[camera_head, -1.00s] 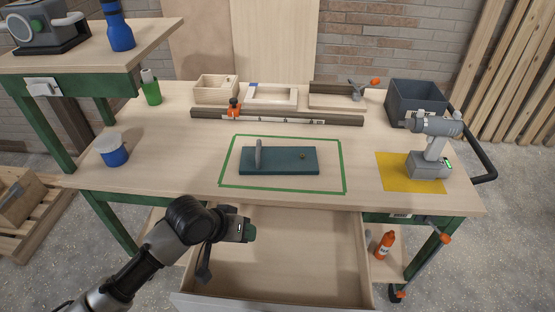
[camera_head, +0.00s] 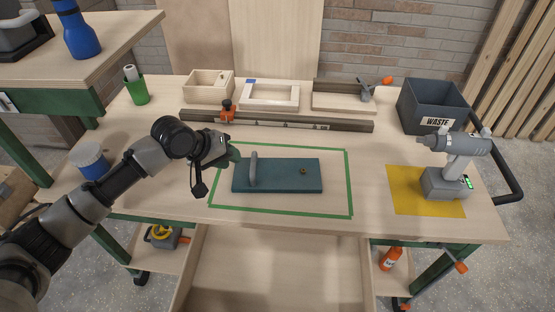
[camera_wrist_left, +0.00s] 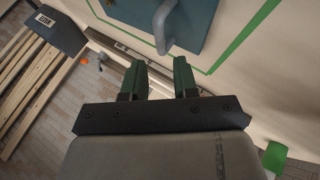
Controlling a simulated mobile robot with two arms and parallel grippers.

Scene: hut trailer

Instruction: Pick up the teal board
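The teal board (camera_head: 285,178) lies flat on the workbench inside a green taped rectangle (camera_head: 350,185). The handle (camera_wrist_left: 161,28) and part of the board (camera_wrist_left: 196,22) show just beyond the fingertips. My right gripper is not in view.
Behind the board lie a long rail (camera_head: 275,122) with an orange clamp (camera_head: 227,112) and wooden trays (camera_head: 209,87). A cordless drill (camera_head: 452,165) stands on a yellow mat (camera_head: 405,195) at right, near a waste bin (camera_head: 430,105). An open drawer (camera_head: 280,265) juts out in front.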

